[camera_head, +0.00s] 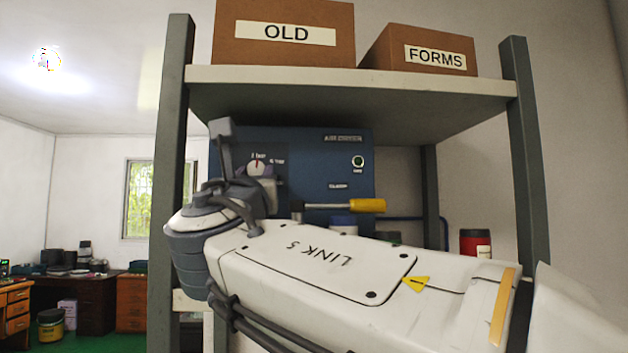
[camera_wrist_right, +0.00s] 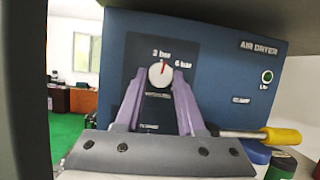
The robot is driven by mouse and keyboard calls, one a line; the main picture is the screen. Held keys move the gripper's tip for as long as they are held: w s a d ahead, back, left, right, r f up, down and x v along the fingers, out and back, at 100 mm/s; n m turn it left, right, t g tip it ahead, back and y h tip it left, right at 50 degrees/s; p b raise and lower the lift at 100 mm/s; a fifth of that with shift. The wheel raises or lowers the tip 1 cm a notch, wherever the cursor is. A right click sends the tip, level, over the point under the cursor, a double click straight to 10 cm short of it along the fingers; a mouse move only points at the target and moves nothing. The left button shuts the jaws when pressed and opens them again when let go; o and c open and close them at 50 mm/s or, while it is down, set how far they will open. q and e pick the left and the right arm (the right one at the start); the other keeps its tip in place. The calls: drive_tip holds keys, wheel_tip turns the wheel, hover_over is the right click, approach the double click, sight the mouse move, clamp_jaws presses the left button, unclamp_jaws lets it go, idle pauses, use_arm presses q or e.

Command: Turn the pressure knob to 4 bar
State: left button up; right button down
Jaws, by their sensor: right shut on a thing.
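The pressure knob (camera_wrist_right: 160,75) is a pale round dial with a red pointer line on the front of the blue air dryer (camera_wrist_right: 215,85). In the right wrist view the pointer stands nearly upright, between the labels "2 bar" and "6 bar". My right gripper (camera_wrist_right: 159,80) is shut on the knob, one purple finger at each side. In the head view the knob (camera_head: 257,167) shows just above my right wrist, which hides part of it and the lower dryer (camera_head: 320,165). My left gripper is not in view.
The dryer stands in a shelf bay with grey posts (camera_head: 172,130) and a board (camera_head: 350,85) close above. A yellow-handled rod (camera_head: 367,205) sticks out right of the knob. A red can (camera_head: 475,243) stands further right. Boxes (camera_head: 285,30) marked OLD and FORMS sit on top.

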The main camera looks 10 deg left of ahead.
drive_tip(key=m+h, duration=0.2)
drive_tip(key=m, duration=0.2)
drive_tip(key=shift+a+b, duration=0.2)
drive_tip(key=shift+b, duration=0.2)
drive_tip(key=m+h, duration=0.1)
drive_tip(key=m, duration=0.1)
drive_tip(key=shift+a+m, duration=0.1)
drive_tip(key=shift+m, duration=0.2)
drive_tip(key=m+h, duration=0.2)
drive_tip(key=m, duration=0.1)
drive_tip(key=shift+r+p, duration=0.2)
drive_tip(key=shift+p, duration=0.2)
drive_tip(key=shift+s+m+g+h+p, duration=0.1)
drive_tip(key=shift+m+g+h+p, duration=0.25)
drive_tip(key=shift+m, duration=0.75)
drive_tip(key=shift+m+g+h+p, duration=0.15)
drive_tip(key=shift+m+h+p, duration=0.3)
drive_tip(key=shift+m, duration=0.65)
drive_tip(key=shift+a, duration=0.1)
drive_tip(key=c, duration=0.5)
unclamp_jaws()
